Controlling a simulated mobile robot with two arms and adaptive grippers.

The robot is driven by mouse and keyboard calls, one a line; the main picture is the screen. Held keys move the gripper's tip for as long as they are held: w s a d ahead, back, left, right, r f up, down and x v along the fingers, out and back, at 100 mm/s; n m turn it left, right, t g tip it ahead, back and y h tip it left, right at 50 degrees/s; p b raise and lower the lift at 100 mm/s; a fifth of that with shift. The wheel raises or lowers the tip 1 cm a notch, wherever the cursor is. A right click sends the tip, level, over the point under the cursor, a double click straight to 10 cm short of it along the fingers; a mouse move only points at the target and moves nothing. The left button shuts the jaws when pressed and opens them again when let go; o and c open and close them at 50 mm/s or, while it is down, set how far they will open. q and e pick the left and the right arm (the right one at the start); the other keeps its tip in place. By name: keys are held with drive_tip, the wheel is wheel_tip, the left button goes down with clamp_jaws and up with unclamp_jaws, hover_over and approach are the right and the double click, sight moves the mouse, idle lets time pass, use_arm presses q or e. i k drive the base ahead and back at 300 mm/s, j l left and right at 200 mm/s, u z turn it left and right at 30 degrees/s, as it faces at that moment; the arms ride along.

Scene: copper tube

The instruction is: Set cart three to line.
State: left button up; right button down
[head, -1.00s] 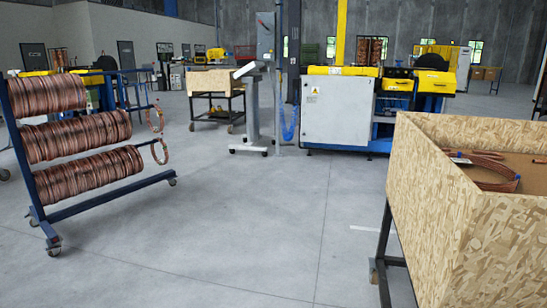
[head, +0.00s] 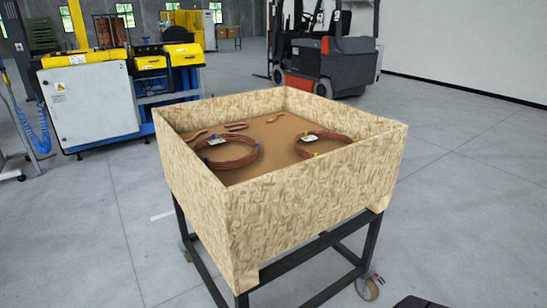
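A cart with a chipboard box (head: 310,215) on a dark metal frame (head: 300,267) with casters stands in the middle of the head view. Inside the box lie two copper tube coils, one at the left (head: 228,165) and one at the right (head: 325,155), each with a white label and small coloured ties. A few short copper pieces (head: 236,127) lie near the far wall of the box. I cannot tell which number this cart has. Neither of my grippers is in view.
A grey cabinet (head: 90,103) with yellow and blue machinery stands at the back left. A red and grey forklift (head: 325,62) is parked behind the box. Grey concrete floor (head: 460,190) is free at the right, towards a white wall (head: 460,45).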

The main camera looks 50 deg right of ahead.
sight(247, 217)
drive_tip(key=z, duration=1.95)
